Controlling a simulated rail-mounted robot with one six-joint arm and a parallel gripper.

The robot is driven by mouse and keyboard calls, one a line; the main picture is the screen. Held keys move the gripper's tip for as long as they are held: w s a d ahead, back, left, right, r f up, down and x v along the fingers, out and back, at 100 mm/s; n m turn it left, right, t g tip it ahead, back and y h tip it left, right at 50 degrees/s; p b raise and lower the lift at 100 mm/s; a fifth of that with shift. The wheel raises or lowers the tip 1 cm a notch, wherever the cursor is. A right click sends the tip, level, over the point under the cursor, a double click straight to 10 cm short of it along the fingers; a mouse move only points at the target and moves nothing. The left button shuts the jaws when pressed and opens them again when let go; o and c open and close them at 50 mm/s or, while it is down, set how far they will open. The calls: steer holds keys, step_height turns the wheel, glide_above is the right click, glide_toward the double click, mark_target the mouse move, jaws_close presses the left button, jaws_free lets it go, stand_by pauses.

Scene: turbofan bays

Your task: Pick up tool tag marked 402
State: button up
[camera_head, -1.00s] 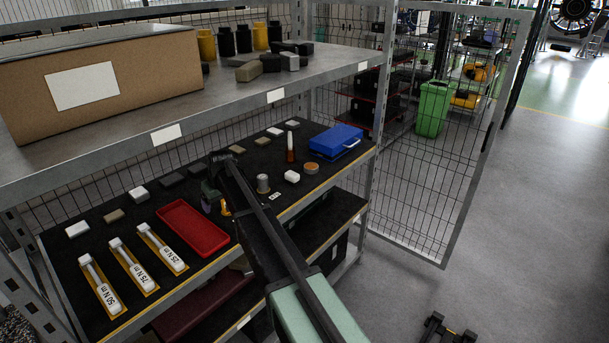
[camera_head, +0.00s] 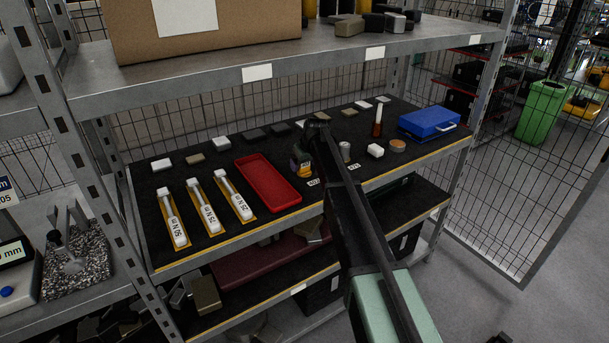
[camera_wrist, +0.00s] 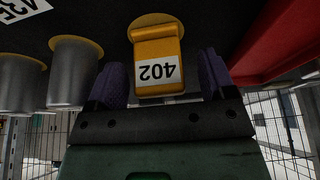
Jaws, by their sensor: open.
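The tool tag marked 402 (camera_wrist: 158,62) is a yellow block with a white number label, upside down in the wrist view. It also shows as a small yellow spot in the head view (camera_head: 304,172), on the black middle shelf just right of the red tray. My gripper (camera_wrist: 160,80) is open, with one purple finger on each side of the tag's labelled end. I cannot tell whether the fingers touch it. In the head view my gripper (camera_head: 301,160) is at the tag and partly hides it.
The red tray (camera_head: 266,182) lies close beside the tag. Grey cylinders (camera_wrist: 72,75) stand on its other side. Torque tools (camera_head: 205,207), small blocks and a blue case (camera_head: 428,123) share the black shelf. A metal upper shelf (camera_head: 290,68) overhangs it.

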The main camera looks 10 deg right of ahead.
steer(key=shift+b+x, duration=0.4)
steer(key=shift+x, duration=0.85)
steer(key=shift+s+d+r, duration=0.1)
steer(key=shift+s+r, duration=0.05)
steer(key=shift+r, duration=0.1)
steer(key=c, duration=1)
step_height(320, 180, up, 10)
steer(key=p, duration=1)
steer(key=shift+r+p, duration=0.2)
steer(key=shift+p, duration=0.2)
steer(key=shift+f, duration=0.2)
steer(key=shift+d, duration=0.1)
